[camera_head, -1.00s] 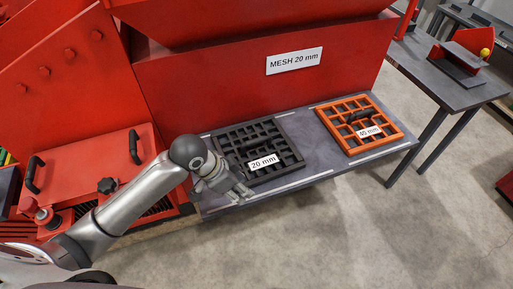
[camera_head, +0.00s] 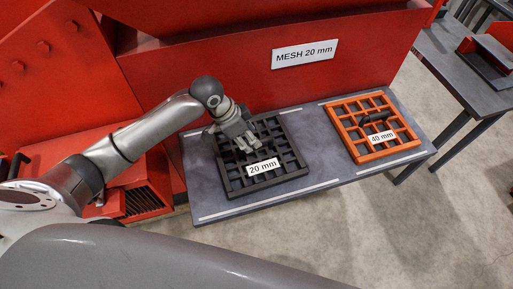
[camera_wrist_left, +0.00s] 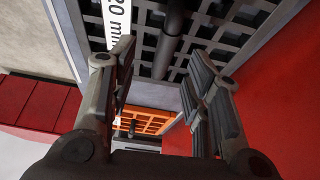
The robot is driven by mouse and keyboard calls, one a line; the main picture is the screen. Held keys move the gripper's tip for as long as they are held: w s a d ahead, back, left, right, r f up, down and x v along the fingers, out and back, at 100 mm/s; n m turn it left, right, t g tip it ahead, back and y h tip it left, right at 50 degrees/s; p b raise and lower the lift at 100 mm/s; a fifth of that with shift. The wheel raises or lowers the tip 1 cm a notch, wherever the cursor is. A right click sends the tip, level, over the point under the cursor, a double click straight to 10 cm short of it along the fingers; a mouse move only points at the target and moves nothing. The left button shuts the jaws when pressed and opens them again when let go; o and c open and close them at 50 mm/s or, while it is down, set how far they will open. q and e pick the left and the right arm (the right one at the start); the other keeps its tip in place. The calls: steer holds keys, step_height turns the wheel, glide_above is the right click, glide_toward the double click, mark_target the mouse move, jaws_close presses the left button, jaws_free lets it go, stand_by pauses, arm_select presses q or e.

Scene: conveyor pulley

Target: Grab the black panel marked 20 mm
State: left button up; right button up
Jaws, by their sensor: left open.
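The black grid panel (camera_head: 288,158) with the white 20 mm label (camera_head: 263,167) lies flat on the grey shelf. My left gripper (camera_head: 246,146) is over the panel's upper left part, fingers pointing down toward it. In the left wrist view the open fingers (camera_wrist_left: 160,85) are spread, with the panel's dark handle bar (camera_wrist_left: 168,42) in the gap between them, farther off. The panel's grid (camera_wrist_left: 240,38) and part of its label (camera_wrist_left: 117,18) also show there. Nothing is held. My right gripper is not in view.
An orange grid panel (camera_head: 345,118) marked 40 mm lies to the right on the same shelf (camera_head: 312,140). A red machine wall (camera_head: 230,70) with a MESH 20 mm sign (camera_head: 305,54) rises behind. A dark table (camera_head: 455,75) stands at the right.

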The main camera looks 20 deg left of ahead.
arm_select(q)
steer(key=shift+w+d+f, duration=0.1)
steer(key=shift+d+f, duration=0.05)
steer(key=shift+f, duration=0.25)
steer(key=shift+w+f, duration=0.1)
steer(key=shift+f, duration=0.1)
steer(key=x, duration=0.2)
steer(key=p+x, duration=0.1)
steer(key=x, duration=0.1)
steer(key=shift+w+r, duration=0.1)
steer(key=shift+w, duration=0.1)
steer(key=shift+w+d+f, duration=0.1)
steer(key=shift+d+f, duration=0.1)
steer(key=shift+f, duration=0.15)
steer(key=shift+w+f, duration=0.1)
steer(key=shift+f, duration=0.15)
steer(key=shift+c, duration=1.5)
jaws_close()
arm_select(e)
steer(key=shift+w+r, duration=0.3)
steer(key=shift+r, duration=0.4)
